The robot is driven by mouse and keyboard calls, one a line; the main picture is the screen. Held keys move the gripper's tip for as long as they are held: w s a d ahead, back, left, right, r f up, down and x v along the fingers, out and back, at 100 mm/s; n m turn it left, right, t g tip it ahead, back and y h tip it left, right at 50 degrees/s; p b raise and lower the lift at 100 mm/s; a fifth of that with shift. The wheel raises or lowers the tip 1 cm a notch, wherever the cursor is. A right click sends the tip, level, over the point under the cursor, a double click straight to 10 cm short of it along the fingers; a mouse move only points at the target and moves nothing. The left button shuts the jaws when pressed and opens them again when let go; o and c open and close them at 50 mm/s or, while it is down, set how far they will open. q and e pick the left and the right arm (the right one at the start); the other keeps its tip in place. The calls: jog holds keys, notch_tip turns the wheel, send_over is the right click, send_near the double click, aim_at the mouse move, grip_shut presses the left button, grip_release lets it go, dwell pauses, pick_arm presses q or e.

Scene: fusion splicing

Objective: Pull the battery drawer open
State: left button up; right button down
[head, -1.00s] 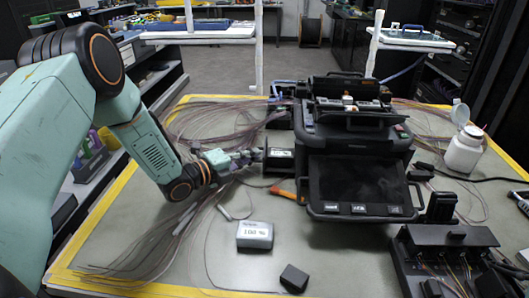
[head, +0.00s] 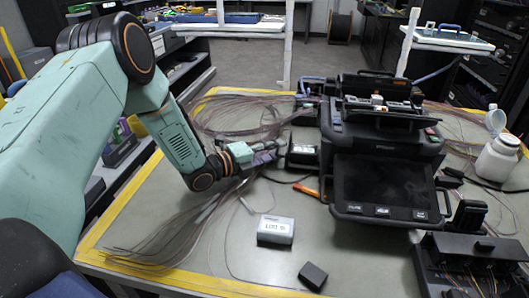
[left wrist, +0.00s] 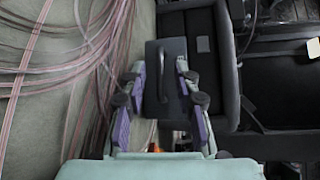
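The black splicer (head: 385,150) stands on the table with its dark screen facing me. The battery drawer (head: 303,153) sticks out from its left side, with a white label on top. In the left wrist view the drawer front (left wrist: 176,55) is a dark plate with a bar handle (left wrist: 163,76). My left gripper (head: 281,152) is at the drawer front. In the left wrist view its purple-padded fingers (left wrist: 160,72) stand apart on either side of the handle; whether they touch it I cannot tell. My right gripper is not in view.
Loose fibres (head: 240,118) spread left and behind. An orange-handled tool (head: 306,190) lies near the splicer. A white bottle (head: 497,158) and a black fixture (head: 470,260) are at right.

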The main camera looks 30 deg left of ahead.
pick_arm(q)
jog(key=v, duration=1)
jog(key=shift+s+a+r, duration=0.1)
jog(key=shift+s+a, duration=0.15)
jog(key=shift+a, duration=0.05)
jog(key=shift+s+a, duration=0.2)
jog(key=shift+s, duration=0.3)
